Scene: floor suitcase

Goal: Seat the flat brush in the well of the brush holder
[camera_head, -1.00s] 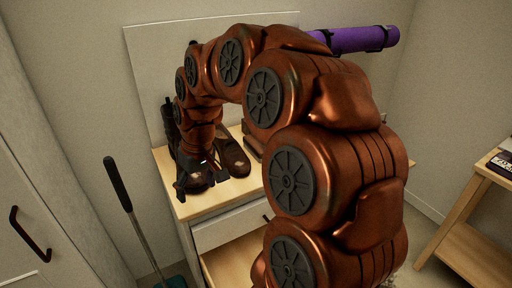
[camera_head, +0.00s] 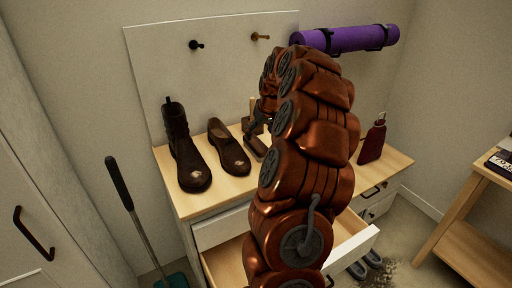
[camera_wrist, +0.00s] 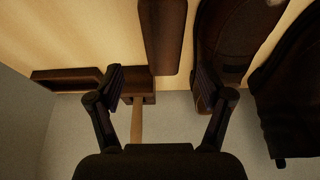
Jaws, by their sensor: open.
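A long brown block with rounded corners, which looks like the flat brush (camera_wrist: 164,38), lies on the dresser top beside the low shoe. It also shows in the head view (camera_head: 256,148). A brown block with a pale upright stick (camera_wrist: 136,122), probably the brush holder (camera_wrist: 146,86), stands between it and the back wall. The stick also shows in the head view (camera_head: 252,104). My gripper (camera_wrist: 160,84) is open and empty, its fingers spread above the holder and the near end of the brush.
A low brown shoe (camera_head: 229,150) and a tall boot (camera_head: 184,150) stand to the left. A red bottle (camera_head: 373,141) stands at right. Drawers below are open. A pegboard (camera_head: 225,70) rises behind.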

